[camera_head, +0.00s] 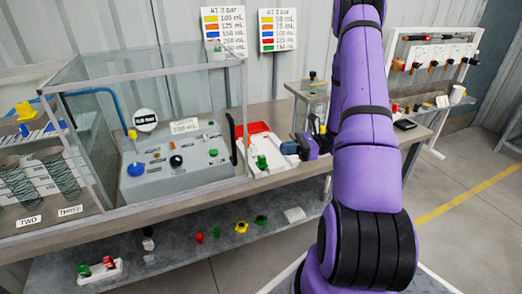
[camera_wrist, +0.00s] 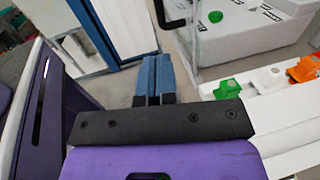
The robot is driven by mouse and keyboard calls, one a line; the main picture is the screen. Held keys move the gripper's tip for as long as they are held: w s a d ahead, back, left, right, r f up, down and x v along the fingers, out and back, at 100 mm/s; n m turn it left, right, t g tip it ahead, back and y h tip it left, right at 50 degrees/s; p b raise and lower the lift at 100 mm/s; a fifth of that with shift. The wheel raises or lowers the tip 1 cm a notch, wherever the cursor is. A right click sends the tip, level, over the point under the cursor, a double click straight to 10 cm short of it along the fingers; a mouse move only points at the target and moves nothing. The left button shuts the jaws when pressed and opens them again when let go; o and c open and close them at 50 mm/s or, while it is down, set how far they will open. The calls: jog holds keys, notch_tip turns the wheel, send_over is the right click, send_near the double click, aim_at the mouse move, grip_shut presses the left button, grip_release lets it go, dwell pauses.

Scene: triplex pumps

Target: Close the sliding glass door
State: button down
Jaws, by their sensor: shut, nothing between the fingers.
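The glass cabinet's front pane (camera_head: 205,95), which looks like the sliding door, has a vertical black handle (camera_head: 231,138) near its right edge. The handle also shows at the top of the wrist view (camera_wrist: 160,12), just beyond my fingertips. How far the door stands open is hard to tell from the clear glass. My gripper (camera_head: 290,148) is to the right of the handle and apart from it in the head view. Its blue fingers (camera_wrist: 154,78) are pressed together, with nothing between them.
A grey control box (camera_head: 180,155) stands inside the cabinet. A small glass case (camera_head: 312,100) stands behind. Loose coloured parts lie on the lower shelf (camera_head: 180,262).

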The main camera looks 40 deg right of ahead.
aim_at(244, 153)
jog(key=x, duration=1.3)
jog(key=shift+w+a, duration=0.2)
jog(key=shift+a, duration=0.15)
